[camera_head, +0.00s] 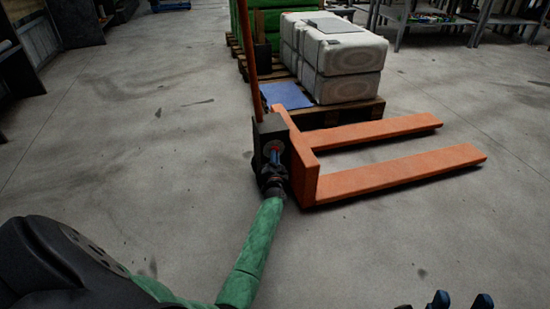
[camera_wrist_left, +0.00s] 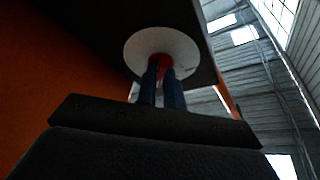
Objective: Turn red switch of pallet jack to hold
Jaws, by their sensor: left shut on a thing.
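The orange pallet jack (camera_head: 306,172) stands on the floor with its two forks pointing right. A dark box at its near end carries a round white plate (camera_head: 273,146), which shows larger in the left wrist view (camera_wrist_left: 152,46). The red switch (camera_wrist_left: 165,68) stands out from the plate between blue fingers. My left gripper (camera_head: 275,157) is at the plate, shut on the red switch. The fingers cover most of the switch, and I cannot tell its setting. My right gripper (camera_head: 462,301) shows only its blue fingertips at the bottom edge, apart and with nothing seen between them.
The jack's upright handle (camera_head: 250,60) rises above the box. Behind the jack, a wooden pallet (camera_head: 345,112) bears white wrapped sacks (camera_head: 340,65) and a blue sheet (camera_head: 286,95). Metal tables (camera_head: 440,18) stand at the back right. The concrete floor at left is clear.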

